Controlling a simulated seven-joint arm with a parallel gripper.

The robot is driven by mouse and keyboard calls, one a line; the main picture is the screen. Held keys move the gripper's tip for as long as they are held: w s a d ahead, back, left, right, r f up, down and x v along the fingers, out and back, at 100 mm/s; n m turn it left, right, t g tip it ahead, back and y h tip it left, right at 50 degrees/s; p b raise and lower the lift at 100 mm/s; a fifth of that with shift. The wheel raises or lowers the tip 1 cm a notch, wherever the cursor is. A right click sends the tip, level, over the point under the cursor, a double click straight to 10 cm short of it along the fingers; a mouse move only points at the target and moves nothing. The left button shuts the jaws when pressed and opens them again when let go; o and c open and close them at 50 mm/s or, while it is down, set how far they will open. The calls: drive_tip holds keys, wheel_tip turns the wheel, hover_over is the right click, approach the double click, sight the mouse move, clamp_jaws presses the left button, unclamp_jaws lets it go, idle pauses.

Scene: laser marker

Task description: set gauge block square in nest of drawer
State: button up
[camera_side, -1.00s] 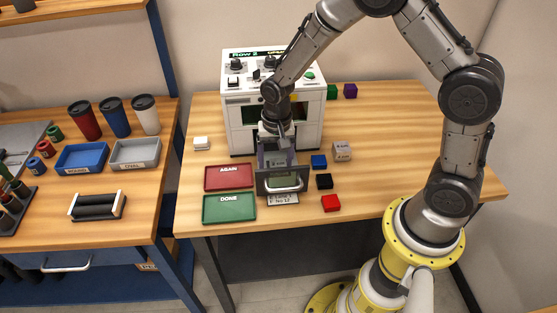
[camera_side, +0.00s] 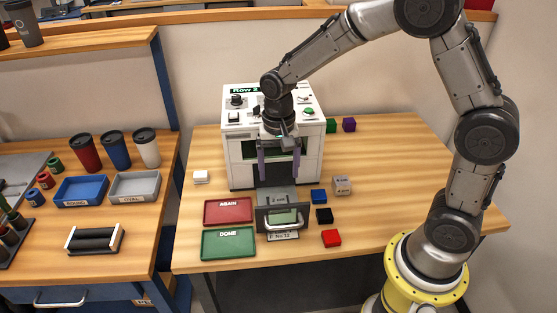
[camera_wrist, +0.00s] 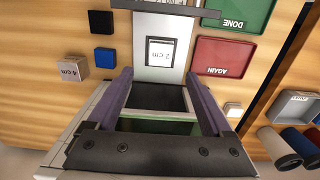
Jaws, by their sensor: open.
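The drawer (camera_side: 261,220) stands pulled out at the front of the white machine (camera_side: 235,165); its grey floor shows in the wrist view (camera_wrist: 150,20). The gauge block, marked 2 cm (camera_wrist: 160,52), lies within the drawer and shows small in the side view (camera_side: 279,199). From above, its edges look about parallel to the drawer sides; whether it is fully seated I cannot tell. My gripper (camera_side: 278,175) is open and empty above and behind the block, by the machine's front. Its two purple fingers are wide apart in the wrist view (camera_wrist: 160,88).
A 4 cm block (camera_side: 341,185), a blue block (camera_side: 318,196), a black block (camera_side: 324,215) and a red block (camera_side: 331,238) stand right of the drawer. The red AGAIN tray (camera_side: 228,219) and green DONE tray (camera_side: 228,253) lie left of it. A white block (camera_side: 201,177) is by the machine.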

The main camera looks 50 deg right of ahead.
drive_tip(key=s+d+r+n+t, duration=0.1)
drive_tip(key=s+r+n+t, duration=0.25)
drive_tip(key=s+r, duration=0.7)
drive_tip(key=s+r+n+t, duration=0.1)
drive_tip(key=s+r+n, duration=0.1)
drive_tip(key=s, duration=0.3)
drive_tip(key=s+d+r+n+t, duration=0.1)
drive_tip(key=s+n, duration=0.2)
drive_tip(key=s, duration=0.2)
drive_tip(key=shift+s+r, duration=0.3)
drive_tip(key=shift+r, duration=0.1)
